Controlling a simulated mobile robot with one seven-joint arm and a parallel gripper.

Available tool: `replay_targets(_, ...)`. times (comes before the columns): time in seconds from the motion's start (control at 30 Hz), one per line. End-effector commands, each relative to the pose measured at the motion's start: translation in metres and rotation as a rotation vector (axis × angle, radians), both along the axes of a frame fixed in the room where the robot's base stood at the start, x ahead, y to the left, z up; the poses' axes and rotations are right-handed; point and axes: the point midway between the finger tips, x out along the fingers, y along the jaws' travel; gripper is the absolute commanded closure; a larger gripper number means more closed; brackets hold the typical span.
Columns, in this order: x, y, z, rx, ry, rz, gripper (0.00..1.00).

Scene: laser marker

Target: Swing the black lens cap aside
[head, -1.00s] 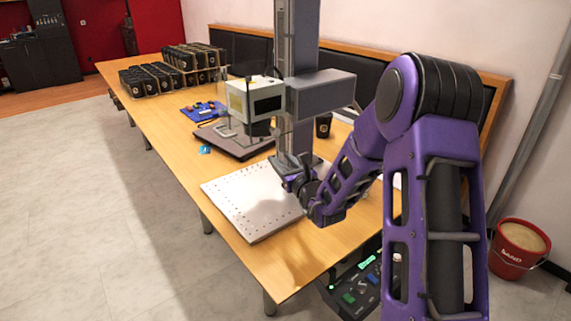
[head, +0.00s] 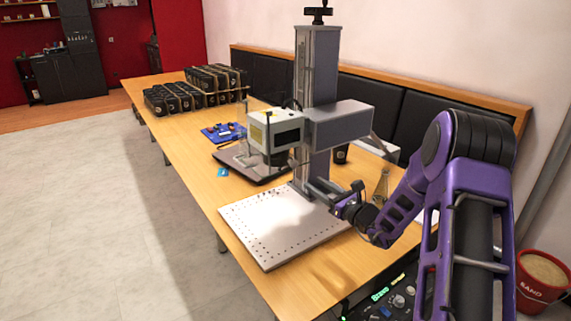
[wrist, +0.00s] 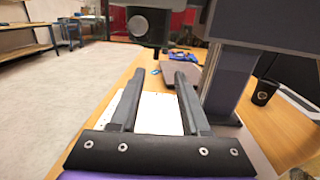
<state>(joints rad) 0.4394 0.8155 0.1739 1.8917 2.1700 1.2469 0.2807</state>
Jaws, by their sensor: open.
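The laser head (head: 277,130) is a white and black box on a grey arm off the column. Its dark lens barrel shows at the top of the wrist view (wrist: 150,26). A black lens cap cannot be clearly told apart from the barrel in either view. My gripper (head: 332,194) is low beside the column, above the perforated white plate (head: 262,228). In the wrist view, its two fingers (wrist: 157,85) are spread apart with nothing between them. The barrel lies beyond and above the fingertips, apart from them.
The grey column (head: 316,110) stands close to my gripper. A black cup (wrist: 264,91) is right of the column in the wrist view. A dark tray (head: 236,166) and blue mat (head: 222,132) lie farther back. A red sand bucket (head: 541,281) stands on the floor at right.

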Motion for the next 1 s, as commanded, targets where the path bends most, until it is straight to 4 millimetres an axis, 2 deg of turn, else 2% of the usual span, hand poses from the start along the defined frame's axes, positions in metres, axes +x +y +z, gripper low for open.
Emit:
replay_targets(0.03, 0.000, -0.010, 0.002, -0.007, 0.008, 0.030, 0.54)
replay_targets(0.13, -0.002, -0.019, -0.004, -0.014, 0.022, 0.085, 0.54)
replay_targets(0.33, 0.001, -0.017, -0.011, -0.022, 0.034, 0.121, 0.54)
replay_targets(0.47, 0.016, -0.003, -0.011, -0.022, 0.034, 0.122, 0.54)
replay_targets(1.0, 0.104, 0.071, -0.011, -0.023, 0.032, 0.121, 0.54)
